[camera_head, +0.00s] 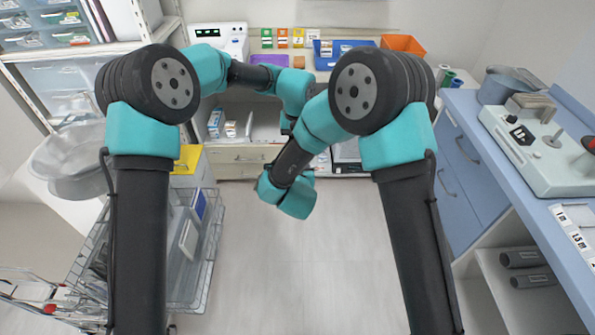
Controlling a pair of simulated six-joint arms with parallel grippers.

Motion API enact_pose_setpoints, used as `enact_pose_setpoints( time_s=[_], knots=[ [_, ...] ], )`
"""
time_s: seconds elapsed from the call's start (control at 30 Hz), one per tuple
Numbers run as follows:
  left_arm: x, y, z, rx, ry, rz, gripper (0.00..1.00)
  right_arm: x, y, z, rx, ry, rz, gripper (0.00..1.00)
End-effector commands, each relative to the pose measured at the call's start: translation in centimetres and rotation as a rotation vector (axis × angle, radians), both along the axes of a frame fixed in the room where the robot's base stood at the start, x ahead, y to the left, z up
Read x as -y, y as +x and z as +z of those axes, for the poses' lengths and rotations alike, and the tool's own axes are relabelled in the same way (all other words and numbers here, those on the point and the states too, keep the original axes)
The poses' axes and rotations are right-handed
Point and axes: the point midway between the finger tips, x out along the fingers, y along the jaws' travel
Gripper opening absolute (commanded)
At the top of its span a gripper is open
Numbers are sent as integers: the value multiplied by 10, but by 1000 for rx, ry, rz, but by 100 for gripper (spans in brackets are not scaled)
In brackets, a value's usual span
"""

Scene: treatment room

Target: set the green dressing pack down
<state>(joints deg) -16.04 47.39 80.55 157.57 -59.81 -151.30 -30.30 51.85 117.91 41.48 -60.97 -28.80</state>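A small green upright item (267,38) stands at the left end of a row of coloured cards or packs on the back counter. I cannot tell whether either is the green dressing pack, and no other green pack is clear. My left arm reaches in from the left to the middle, and its far end is hidden behind my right arm. My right arm folds in to the middle and ends in a teal wrist link above the floor. No fingers of either gripper show, so anything held is hidden.
The back counter (262,88) carries a white device (219,38), a blue bin (343,52), an orange bin (402,45) and a purple tray (270,61). A wire cart (208,262) stands left. A blue counter (492,165) with a machine (550,150) stands right. Floor between is clear.

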Motion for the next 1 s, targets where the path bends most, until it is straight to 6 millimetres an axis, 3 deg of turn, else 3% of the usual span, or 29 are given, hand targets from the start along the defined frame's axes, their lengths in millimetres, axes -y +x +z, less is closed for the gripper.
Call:
enact_pose_setpoints(
  time_s=[0.07,0.57,0.6,0.9,1.0],
  knots=[
    [0,0,0,0,0,0,0,0,0,0,0,0,0,50],
    [0,0,0,0,0,0,0,0,0,0,0,0,0,2],
    [0,0,0,0,0,0,24,0,0,0,1,0,0,0],
    [0,0,0,0,0,0,52,0,0,0,1,0,0,0],
    [0,0,0,0,0,0,52,0,0,0,1,0,0,0]
  ],
)
